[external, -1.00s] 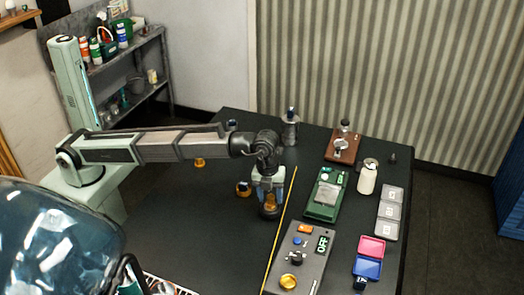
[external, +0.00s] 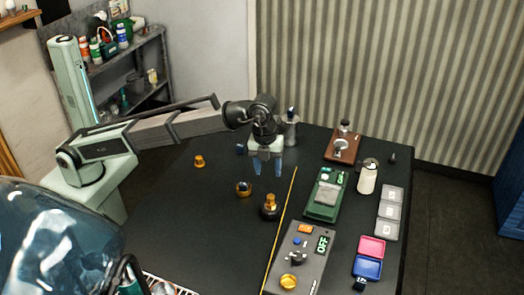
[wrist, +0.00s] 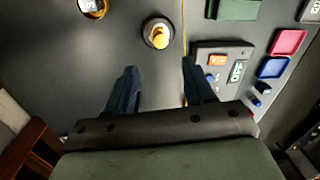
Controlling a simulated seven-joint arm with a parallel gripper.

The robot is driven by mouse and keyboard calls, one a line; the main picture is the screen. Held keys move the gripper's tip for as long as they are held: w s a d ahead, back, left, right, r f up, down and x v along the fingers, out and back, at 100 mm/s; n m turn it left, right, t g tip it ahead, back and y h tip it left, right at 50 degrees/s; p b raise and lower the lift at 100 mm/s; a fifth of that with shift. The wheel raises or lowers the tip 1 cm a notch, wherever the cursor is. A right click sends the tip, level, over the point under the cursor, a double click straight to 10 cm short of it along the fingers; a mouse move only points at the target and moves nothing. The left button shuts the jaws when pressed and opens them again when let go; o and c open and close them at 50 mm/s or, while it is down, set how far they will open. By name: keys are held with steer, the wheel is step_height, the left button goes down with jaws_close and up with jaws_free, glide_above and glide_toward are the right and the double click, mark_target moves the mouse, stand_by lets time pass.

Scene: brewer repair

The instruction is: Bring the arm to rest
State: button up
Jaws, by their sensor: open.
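My gripper (external: 267,168) hangs above the dark table (external: 185,225), open and empty, with its fingers pointing down. In the wrist view the two blue fingers of my gripper (wrist: 155,92) are spread apart with nothing between them. A dark round part with a brass top (external: 269,206) stands on the table just below and in front of the fingers, apart from them. It also shows in the wrist view (wrist: 158,33), beyond the fingertips.
A brass ring with a blue piece (external: 244,189) and a small brass part (external: 199,161) lie left of my gripper. A yellow line (external: 281,228) runs along the table. Right of it are a control panel (external: 313,262), a green scale (external: 321,206) and a white canister (external: 367,178).

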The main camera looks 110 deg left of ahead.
steer(key=shift+r, duration=0.4)
